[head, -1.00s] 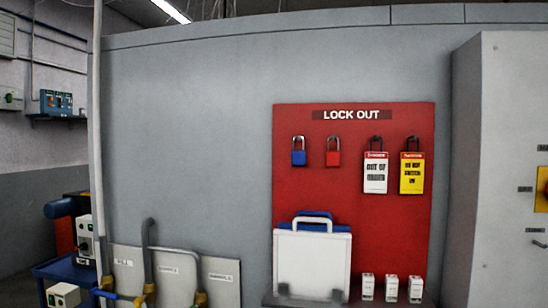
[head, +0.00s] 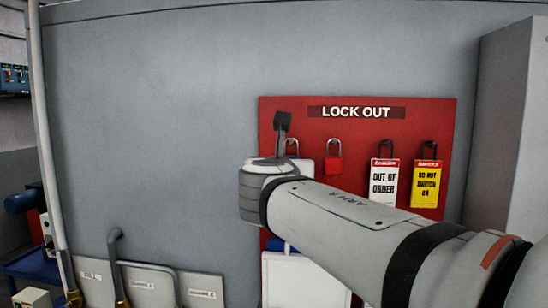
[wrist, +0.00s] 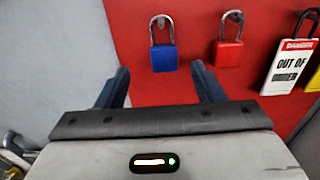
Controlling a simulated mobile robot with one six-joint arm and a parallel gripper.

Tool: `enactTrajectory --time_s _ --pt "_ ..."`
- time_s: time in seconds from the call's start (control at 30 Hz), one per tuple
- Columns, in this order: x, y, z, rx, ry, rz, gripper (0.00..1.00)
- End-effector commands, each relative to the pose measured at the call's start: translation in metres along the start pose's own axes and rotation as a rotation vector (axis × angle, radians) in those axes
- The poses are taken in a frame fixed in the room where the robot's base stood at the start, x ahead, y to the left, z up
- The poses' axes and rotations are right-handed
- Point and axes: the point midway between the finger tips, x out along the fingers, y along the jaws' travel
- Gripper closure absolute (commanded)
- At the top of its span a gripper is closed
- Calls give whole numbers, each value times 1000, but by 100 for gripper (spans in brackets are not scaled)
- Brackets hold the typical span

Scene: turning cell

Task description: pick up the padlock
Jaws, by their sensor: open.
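Two padlocks hang on the red lock-out board (head: 350,133). The blue padlock (wrist: 163,58) hangs at the left in the wrist view. In the head view only its shackle (head: 292,147) shows clearly, as my arm hides its body. The red padlock (head: 333,164) hangs to its right and also shows in the wrist view (wrist: 229,53). My gripper (wrist: 160,82) is open and empty. In the wrist view its two fingers point at the board, with the blue padlock beyond the gap between them and apart from them. The red padlock is beyond the right finger.
A white "out of order" tag (head: 384,183) and a yellow "do not switch on" tag (head: 425,184) hang to the right. A white case (head: 290,280) stands below, partly behind my arm. A grey cabinet (head: 500,130) rises at the right.

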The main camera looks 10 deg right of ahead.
Motion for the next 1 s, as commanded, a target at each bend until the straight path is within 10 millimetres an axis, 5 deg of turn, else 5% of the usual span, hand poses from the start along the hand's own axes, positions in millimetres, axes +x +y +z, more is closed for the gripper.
enactTrajectory --time_s 0.5,0.83,1.0 --pt "68 -6 -1 -3 2 -4 38" --pt "73 -6 -2 -1 1 -3 39" --pt "73 -7 -2 -1 1 -4 53"
